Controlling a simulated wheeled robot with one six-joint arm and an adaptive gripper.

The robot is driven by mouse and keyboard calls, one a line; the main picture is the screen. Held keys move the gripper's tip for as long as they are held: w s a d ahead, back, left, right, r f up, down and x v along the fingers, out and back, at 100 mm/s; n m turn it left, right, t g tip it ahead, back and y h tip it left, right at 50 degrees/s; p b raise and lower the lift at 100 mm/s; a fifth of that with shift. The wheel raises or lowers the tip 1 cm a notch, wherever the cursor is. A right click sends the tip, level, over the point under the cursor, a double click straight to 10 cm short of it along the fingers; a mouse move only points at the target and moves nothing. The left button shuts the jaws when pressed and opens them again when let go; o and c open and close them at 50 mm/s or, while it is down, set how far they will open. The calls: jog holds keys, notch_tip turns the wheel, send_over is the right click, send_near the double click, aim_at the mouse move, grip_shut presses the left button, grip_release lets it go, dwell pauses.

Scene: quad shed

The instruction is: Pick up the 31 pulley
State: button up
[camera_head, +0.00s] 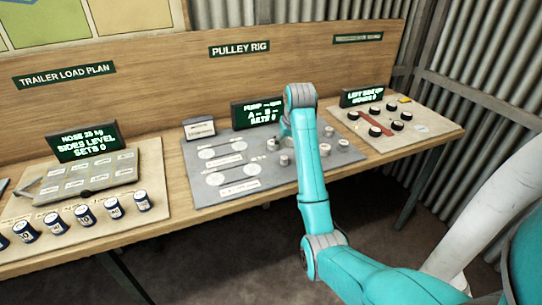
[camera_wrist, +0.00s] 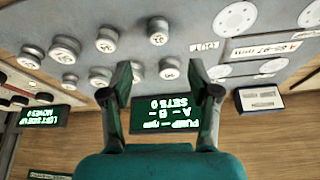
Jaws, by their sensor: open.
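Several grey, round pulleys stand on the grey pulley rig board. In the wrist view, one (camera_wrist: 158,31) is at the top, others (camera_wrist: 107,40) (camera_wrist: 65,49) (camera_wrist: 31,57) run to its left, and one (camera_wrist: 170,68) shows between my fingertips. Their numbers are too small to read, so I cannot tell which is the 31 pulley. In the head view some pulleys (camera_head: 325,150) (camera_head: 284,159) show beside my arm, which may hide others. My gripper (camera_wrist: 160,70) is open and empty above the board; its fingers look apart from the pulleys.
The rig board (camera_head: 205,190) has white discs at its left and a green-lettered display (camera_head: 257,113) behind. The trailer load panel (camera_head: 95,175) with blue-and-white cans is left; a panel with black knobs (camera_head: 375,131) is right. A wooden backboard (camera_head: 170,85) stands behind.

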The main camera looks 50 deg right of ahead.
send_over(284, 157)
jog(key=s+a, duration=0.1)
jog(key=f, duration=0.4)
jog(key=shift+s+a+f, duration=0.1)
jog(key=shift+a+f, duration=0.1)
jog(key=shift+f, duration=0.1)
jog(key=shift+s+x, duration=0.1)
jog(key=shift+x, duration=1.25)
jog(key=shift+s+x, duration=0.15)
jog(key=shift+x, duration=1.2)
grip_shut()
